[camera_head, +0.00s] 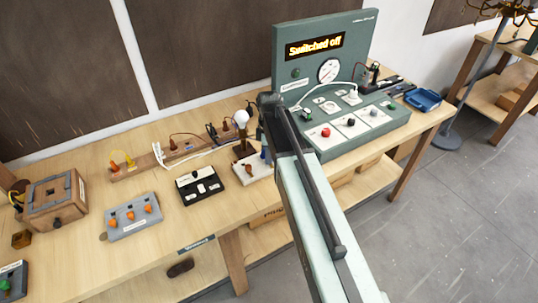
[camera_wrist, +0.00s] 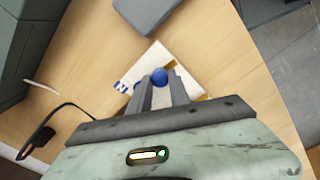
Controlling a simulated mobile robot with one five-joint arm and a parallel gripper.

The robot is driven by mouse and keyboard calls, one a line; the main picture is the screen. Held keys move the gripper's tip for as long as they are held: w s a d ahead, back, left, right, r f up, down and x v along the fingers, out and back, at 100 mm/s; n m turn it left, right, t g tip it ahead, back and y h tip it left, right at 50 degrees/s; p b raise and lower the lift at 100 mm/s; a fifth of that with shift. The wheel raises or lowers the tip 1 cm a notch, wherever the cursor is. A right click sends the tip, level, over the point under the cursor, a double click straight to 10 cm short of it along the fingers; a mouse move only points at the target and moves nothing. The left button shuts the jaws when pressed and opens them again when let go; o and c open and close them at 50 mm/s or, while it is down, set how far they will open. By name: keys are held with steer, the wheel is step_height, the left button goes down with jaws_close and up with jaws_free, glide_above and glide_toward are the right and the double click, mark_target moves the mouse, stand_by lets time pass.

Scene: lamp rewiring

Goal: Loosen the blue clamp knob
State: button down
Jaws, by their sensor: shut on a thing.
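The blue clamp knob (camera_wrist: 159,77) shows in the wrist view between the fingertips of my gripper (camera_wrist: 160,90). My gripper is shut on it. The knob sits over a white base plate (camera_wrist: 142,64) with a blue "N" label at its left side. In the head view the white base plate (camera_head: 250,169) stands on the bench beside my arm, with a small blue part showing close to my arm. My arm covers the gripper's contact there, so the grip is clear only in the wrist view.
A green-grey test console (camera_head: 283,60) reading "Switched off" stands at the back right. A white bulb (camera_head: 241,117) stands just left of my arm. A black switch box (camera_head: 198,184) and a grey box with orange knobs (camera_head: 132,216) lie left. The bench front edge is close.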

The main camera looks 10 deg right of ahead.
steer(key=shift+w+n, duration=0.1)
steer(key=shift+n, duration=0.6)
steer(key=c, duration=1.2)
jaws_free()
step_height(320, 180, up, 8)
steer(key=p, duration=0.8)
steer(key=shift+f, duration=0.15)
